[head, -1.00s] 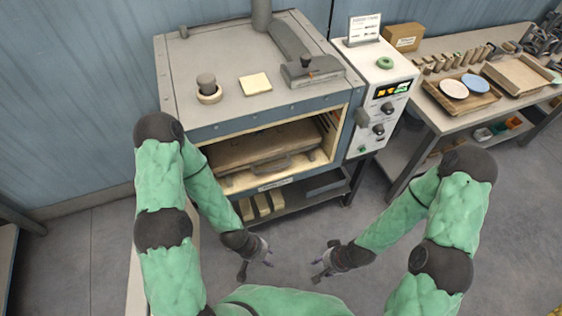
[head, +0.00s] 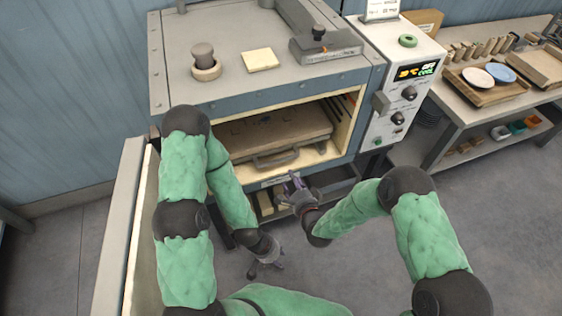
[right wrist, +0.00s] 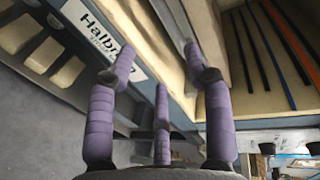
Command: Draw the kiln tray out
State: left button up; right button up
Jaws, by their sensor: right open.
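The kiln tray (head: 268,128), a brown slab, lies inside the open kiln chamber. Its metal handle (head: 276,159) faces the front opening. My right gripper (head: 294,184) is just below and in front of the kiln's front sill, a little below and right of the handle, and not touching it.
The kiln door (head: 127,230) stands swung open at the left, beside my left arm. The control box (head: 398,95) is right of the opening. A shelf under the kiln holds pale blocks (head: 265,203). A workbench (head: 470,115) with plates stands at right. The floor in front is clear.

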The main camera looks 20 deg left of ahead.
aim_at(281, 161)
jog(key=b+x, duration=0.1)
jog(key=x, duration=0.2)
jog(key=b+x, duration=0.1)
jog(key=x, duration=0.3)
jog(key=r+b+x, duration=0.1)
jog(key=x, duration=0.3)
jog(key=shift+a, duration=0.35)
jog(key=shift+r, duration=0.1)
grip_shut()
